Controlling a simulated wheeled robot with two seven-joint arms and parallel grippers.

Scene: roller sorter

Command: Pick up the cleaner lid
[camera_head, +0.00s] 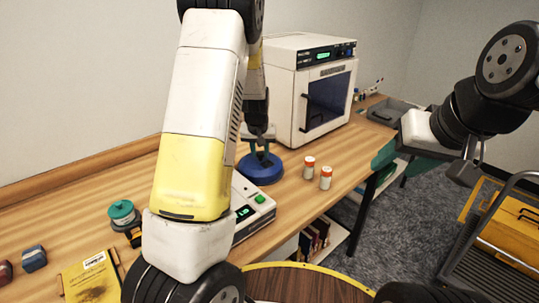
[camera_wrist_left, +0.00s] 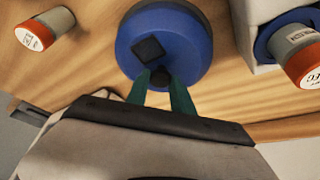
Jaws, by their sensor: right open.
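The cleaner lid (camera_head: 260,170) appears to be the round blue disc with a dark centre knob on the wooden table, in front of the white oven. It also shows in the left wrist view (camera_wrist_left: 190,45), with a dark square mark. My left gripper (camera_head: 260,152) points down over it, and its two teal fingers (camera_wrist_left: 161,84) close in on either side of the knob. The fingers seem to touch the knob. I cannot tell whether the lid is clear of the table. My right gripper (camera_head: 470,165) is open and empty at the right, beyond the table.
Two orange-capped vials (camera_head: 309,167) stand right of the lid. A white device with a green display (camera_head: 252,212) is partly hidden by my left arm. The white oven (camera_head: 312,90) stands behind.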

